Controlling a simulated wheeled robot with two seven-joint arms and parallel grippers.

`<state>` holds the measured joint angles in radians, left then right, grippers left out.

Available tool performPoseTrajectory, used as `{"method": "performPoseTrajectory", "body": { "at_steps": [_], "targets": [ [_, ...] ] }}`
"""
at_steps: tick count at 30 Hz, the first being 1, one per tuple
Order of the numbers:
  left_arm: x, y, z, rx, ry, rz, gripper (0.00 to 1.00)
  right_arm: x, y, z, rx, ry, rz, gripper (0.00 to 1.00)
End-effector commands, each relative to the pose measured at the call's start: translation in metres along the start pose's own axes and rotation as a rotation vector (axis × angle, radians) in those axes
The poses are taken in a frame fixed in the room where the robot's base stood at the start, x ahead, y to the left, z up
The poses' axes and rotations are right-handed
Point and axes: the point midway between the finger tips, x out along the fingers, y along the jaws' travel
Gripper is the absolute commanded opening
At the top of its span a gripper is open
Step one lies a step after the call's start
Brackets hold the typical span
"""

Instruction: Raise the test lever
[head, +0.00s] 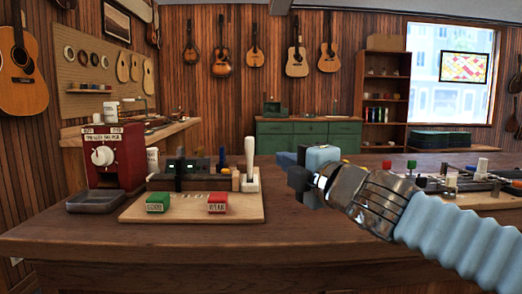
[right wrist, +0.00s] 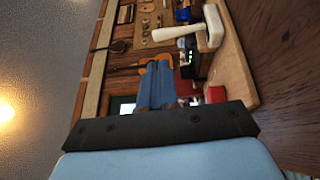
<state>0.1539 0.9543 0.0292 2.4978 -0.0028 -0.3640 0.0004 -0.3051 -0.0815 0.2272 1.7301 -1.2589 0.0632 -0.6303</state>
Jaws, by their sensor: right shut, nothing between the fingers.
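The white test lever (head: 249,160) stands roughly upright at the right end of the tester on a wooden board (head: 190,215). In the right wrist view the lever (right wrist: 182,31) lies near the top, beyond my fingertips and apart from them. My right gripper (head: 289,167) is to the right of the lever, at about its height. Its blue fingers (right wrist: 155,72) are together with nothing between them. My left gripper is not in view.
A green button (head: 158,202) and a red button (head: 218,202) sit at the board's front. A red machine with a dial (head: 110,155) stands to the left. More fixtures (head: 470,182) lie to the right. The table front (head: 290,235) is clear.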

Motion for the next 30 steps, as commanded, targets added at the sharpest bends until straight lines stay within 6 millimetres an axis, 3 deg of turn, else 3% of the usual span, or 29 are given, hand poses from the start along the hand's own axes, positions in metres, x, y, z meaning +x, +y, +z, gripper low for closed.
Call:
{"method": "performPoseTrajectory", "body": {
  "at_steps": [9,15,21,30],
  "targets": [
    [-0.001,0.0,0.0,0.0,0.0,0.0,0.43,0.07,0.001,-0.001,0.001,0.001,-0.002,0.0],
    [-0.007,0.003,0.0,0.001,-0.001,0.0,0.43,0.101,0.001,0.0,-0.001,-0.001,-0.002,0.0],
    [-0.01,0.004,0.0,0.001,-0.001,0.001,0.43,0.114,0.0,0.0,0.0,-0.002,-0.001,0.0],
    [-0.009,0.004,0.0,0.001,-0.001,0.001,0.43,0.115,0.0,0.0,-0.001,-0.002,0.0,0.0]
  ]
}}
